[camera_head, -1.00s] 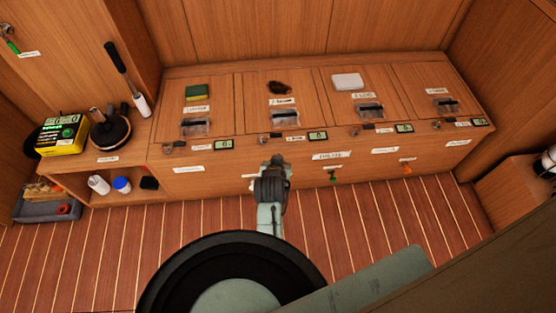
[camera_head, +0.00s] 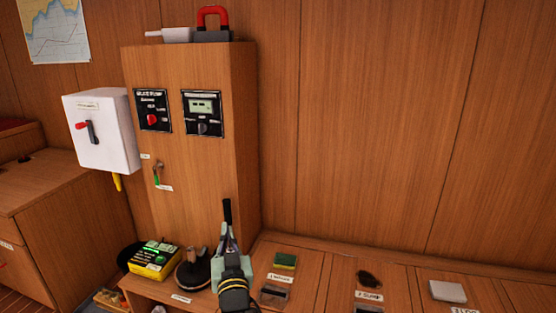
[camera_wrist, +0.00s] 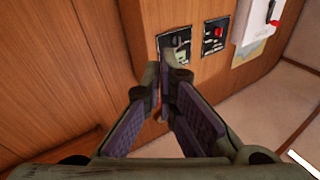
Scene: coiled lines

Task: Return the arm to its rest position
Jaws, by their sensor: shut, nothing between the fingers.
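My gripper (camera_head: 229,250) shows near the bottom of the head view, in front of the counter's left part and pointing away from the camera. In the wrist view its two fingers (camera_wrist: 165,78) come together at the tips, with nothing seen between them. It is shut and empty, apart from the wooden cabinet (camera_wrist: 200,70) ahead of it. The same tall cabinet (camera_head: 190,90) stands behind it in the head view. My arm's links below the wrist are out of the head view.
A white box with a red-tipped lever (camera_head: 102,132) hangs further left. The wooden wall (camera_head: 370,120) at right is bare.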

